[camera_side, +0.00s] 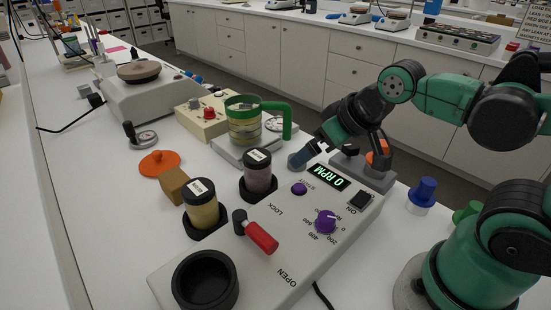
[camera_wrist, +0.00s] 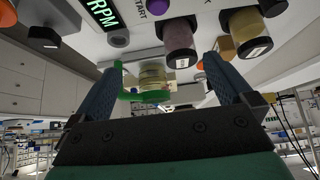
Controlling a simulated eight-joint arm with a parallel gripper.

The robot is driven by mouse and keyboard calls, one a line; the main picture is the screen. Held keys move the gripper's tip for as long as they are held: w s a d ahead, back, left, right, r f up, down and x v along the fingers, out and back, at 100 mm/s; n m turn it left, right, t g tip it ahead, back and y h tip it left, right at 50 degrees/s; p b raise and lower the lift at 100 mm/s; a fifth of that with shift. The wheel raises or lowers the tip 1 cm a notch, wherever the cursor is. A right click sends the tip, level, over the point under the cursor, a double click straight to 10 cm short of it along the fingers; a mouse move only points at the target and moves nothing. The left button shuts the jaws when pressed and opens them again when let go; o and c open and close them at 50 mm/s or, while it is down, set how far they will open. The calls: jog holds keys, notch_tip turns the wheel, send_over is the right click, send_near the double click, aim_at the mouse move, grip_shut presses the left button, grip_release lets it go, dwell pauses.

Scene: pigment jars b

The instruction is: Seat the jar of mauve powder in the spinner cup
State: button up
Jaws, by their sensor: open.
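The jar of mauve powder (camera_side: 258,178) stands upright in a black holder, with a black lid and white label. In the wrist view the mauve jar (camera_wrist: 180,38) is beyond the fingertips. The spinner cup (camera_side: 205,282) is a black round cup on the front left of the grey spinner; it looks empty. My gripper (camera_side: 301,158) is right of the mauve jar in the side view, apart from it. In the wrist view my gripper (camera_wrist: 163,68) has its two fingers wide apart, with nothing held between them.
A jar of yellow powder (camera_side: 202,210) stands in a similar holder left of the mauve one. A green-handled beaker (camera_side: 246,125) stands behind on a scale. A wooden block (camera_side: 174,185) and orange lid (camera_side: 159,162) lie left.

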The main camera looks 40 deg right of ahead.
jog(key=n+g+y, duration=0.3)
jog(key=n+y, duration=0.3)
send_near(257, 160)
notch_tip(257, 160, down, 3)
jog(key=a, duration=0.2)
jog(key=w+f+n+y, duration=0.1)
jog(key=n+y, duration=0.1)
jog(key=w+d+f+n+y, duration=0.1)
jog(key=n+y, duration=0.1)
jog(key=n, duration=0.1)
jog(key=w+d+f+n+g+y, duration=0.1)
jog(key=n+y, duration=0.1)
jog(key=shift+w, duration=0.3)
jog(key=shift+w+a+f+n+y, duration=0.2)
jog(key=shift+a+f+n+y, duration=0.25)
jog(key=shift+a+f+n, duration=0.45)
jog(key=shift+w+a+f+n+y, duration=0.25)
jog(key=shift+a+f+n+y, duration=0.35)
jog(key=shift+a, duration=0.5)
jog(key=shift+f, duration=0.1)
jog(key=c, duration=1.3)
